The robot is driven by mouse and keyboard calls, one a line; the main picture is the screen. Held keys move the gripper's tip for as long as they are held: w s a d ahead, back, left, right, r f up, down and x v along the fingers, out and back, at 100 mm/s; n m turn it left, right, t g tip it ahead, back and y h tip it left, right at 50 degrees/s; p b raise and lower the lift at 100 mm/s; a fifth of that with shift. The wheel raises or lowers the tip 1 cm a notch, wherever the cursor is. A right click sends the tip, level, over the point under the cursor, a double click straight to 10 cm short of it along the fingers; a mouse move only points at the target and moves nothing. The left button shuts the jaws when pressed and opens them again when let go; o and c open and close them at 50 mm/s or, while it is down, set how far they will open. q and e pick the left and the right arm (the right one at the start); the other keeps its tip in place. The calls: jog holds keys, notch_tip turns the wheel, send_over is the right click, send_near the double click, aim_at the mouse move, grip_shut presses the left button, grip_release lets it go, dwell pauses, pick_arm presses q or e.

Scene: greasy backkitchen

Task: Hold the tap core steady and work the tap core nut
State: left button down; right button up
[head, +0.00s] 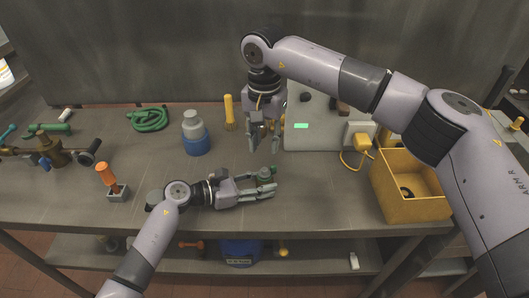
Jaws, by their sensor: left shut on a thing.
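My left gripper (262,190) reaches in from the left, low over the middle of the bench, with its fingers pointing right. It is shut on a small greenish part (266,175), which looks like the tap core and shows just above the fingers. The fingers hide much of it. My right gripper (264,144) points down from above, a little behind and above the tap core. Its fingers are apart with nothing seen between them. I cannot make out the tap core nut as a separate piece.
A blue and grey bottle (195,138), a yellow brush (229,112) and a coiled green hose (149,119) stand behind. An orange-handled tool (108,178) and brass valve (48,152) are left. A grey box (310,137) and yellow bin (414,207) are right. The front bench is clear.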

aim_at(265, 169)
notch_tip(265, 169, down, 8)
jog(key=shift+r, duration=0.15)
jog(key=shift+c, duration=0.4)
jog(key=shift+a, duration=0.1)
dwell(0.6)
grip_shut()
dwell(0.4)
